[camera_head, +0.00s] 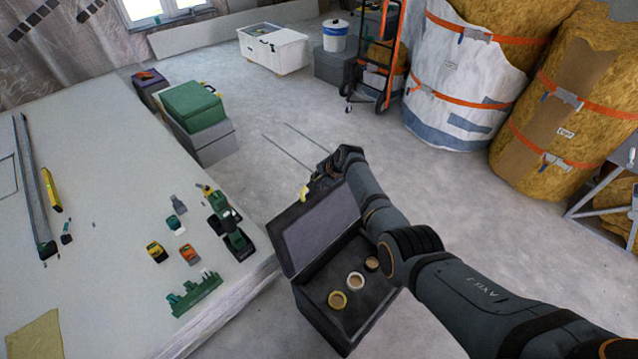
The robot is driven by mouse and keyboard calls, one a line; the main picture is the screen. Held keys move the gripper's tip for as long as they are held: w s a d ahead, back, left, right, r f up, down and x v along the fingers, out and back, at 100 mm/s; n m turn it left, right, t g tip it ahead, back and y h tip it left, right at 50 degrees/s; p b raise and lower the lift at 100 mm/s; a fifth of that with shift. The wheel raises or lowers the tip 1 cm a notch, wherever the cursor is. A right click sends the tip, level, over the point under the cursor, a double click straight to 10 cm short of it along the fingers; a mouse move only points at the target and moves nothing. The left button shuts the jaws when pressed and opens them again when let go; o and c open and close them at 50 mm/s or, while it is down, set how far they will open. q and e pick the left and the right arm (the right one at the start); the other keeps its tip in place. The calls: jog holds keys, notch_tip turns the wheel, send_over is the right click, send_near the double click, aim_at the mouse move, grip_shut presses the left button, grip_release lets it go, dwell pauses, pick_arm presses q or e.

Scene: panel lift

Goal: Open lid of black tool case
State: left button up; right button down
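The black tool case (338,328) stands low beside the right edge of the white worktop. Its lid (318,228) is raised, with the grey inside face showing. Several rolls of tape, one with a yellow rim (337,300), lie in the case. My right arm comes in from the lower right and passes over the case's right side. My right gripper (312,186) is at the lid's upper edge; its fingers are small and partly hidden, so I cannot tell whether it grips the lid. My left gripper is not in view.
The white worktop (110,220) fills the left, with a green drill (230,225), a green bit rack (195,293) and other small tools. A green case (193,106) and a hand truck (388,70) stand behind. Insulation rolls (470,75) stand at right. Floor in the middle is clear.

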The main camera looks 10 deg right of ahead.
jog(key=shift+w+r, duration=0.3)
jog(key=shift+w, duration=0.05)
jog(key=c, duration=1.8)
grip_release()
jog(key=o, duration=0.4)
jog(key=shift+s, duration=0.1)
jog(key=shift+o, duration=0.2)
jog(key=shift+s+f, duration=0.1)
jog(key=v, duration=1.2)
jog(key=shift+f, duration=0.1)
